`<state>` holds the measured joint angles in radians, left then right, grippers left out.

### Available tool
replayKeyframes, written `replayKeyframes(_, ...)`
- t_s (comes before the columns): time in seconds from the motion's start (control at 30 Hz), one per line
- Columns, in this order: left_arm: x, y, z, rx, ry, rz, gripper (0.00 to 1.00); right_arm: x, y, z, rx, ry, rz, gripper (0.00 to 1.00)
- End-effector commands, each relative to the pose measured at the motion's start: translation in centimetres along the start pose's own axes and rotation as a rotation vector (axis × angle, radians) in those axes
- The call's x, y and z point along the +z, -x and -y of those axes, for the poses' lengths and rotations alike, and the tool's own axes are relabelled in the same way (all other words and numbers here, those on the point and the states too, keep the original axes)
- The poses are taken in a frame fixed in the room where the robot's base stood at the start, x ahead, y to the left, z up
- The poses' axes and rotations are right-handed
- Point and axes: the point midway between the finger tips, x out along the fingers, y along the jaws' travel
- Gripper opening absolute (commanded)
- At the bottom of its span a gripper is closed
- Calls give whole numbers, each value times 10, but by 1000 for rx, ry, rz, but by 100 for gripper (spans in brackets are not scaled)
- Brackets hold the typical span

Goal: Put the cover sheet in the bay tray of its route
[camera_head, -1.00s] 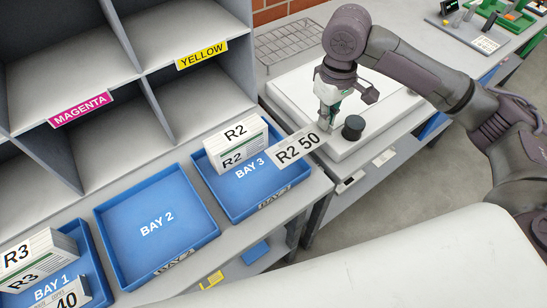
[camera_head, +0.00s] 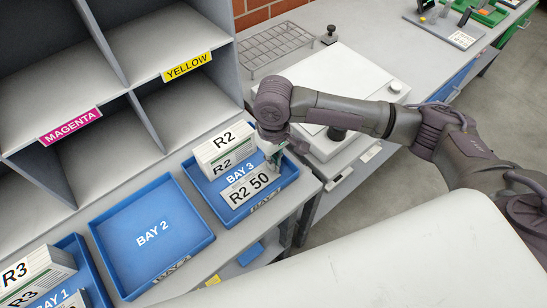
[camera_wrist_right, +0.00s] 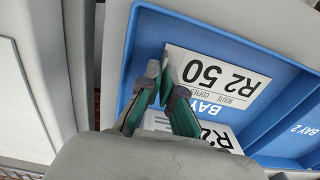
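The white cover sheet (camera_head: 250,188), marked "R2 50", is over the front part of the blue bay 3 tray (camera_head: 215,205). It also shows in the right wrist view (camera_wrist_right: 225,78). My right gripper (camera_head: 275,165) is at its right edge in the head view. In the wrist view the fingertips (camera_wrist_right: 165,82) close on the sheet's edge. I cannot tell whether the sheet touches the tray floor. A stack of R2 papers (camera_head: 226,146) sits at the back of the bay 3 tray. My left gripper is out of view.
The bay 2 tray (camera_head: 160,262) is empty. The bay 1 tray (camera_head: 82,255) holds a stack of R3 papers (camera_head: 35,275). Shelf compartments labelled magenta and yellow (camera_head: 187,66) stand behind. A white flat machine (camera_head: 345,70) and a wire rack (camera_head: 275,48) are to the right.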

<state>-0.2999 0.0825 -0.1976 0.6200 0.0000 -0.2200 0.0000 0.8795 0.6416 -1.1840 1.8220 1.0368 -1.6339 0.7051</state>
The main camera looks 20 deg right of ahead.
Motion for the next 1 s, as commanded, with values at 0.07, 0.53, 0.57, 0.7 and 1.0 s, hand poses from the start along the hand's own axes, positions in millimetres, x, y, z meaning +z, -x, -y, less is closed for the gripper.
replayKeyframes(0.07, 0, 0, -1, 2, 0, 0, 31, 0, 0, 0, 0, 0, 0, 0)
replayKeyframes(0.53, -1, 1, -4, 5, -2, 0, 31, 0, -2, 0, -1, 0, 0, 31)
replayKeyframes(0.57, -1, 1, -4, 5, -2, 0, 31, 0, -2, 0, -1, 0, 0, 31)
replayKeyframes(0.7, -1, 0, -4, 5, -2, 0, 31, 0, -2, 0, -1, 0, -1, 31)
replayKeyframes(1.0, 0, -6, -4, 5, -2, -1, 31, -2, 38, 0, -2, 1, -6, 31)
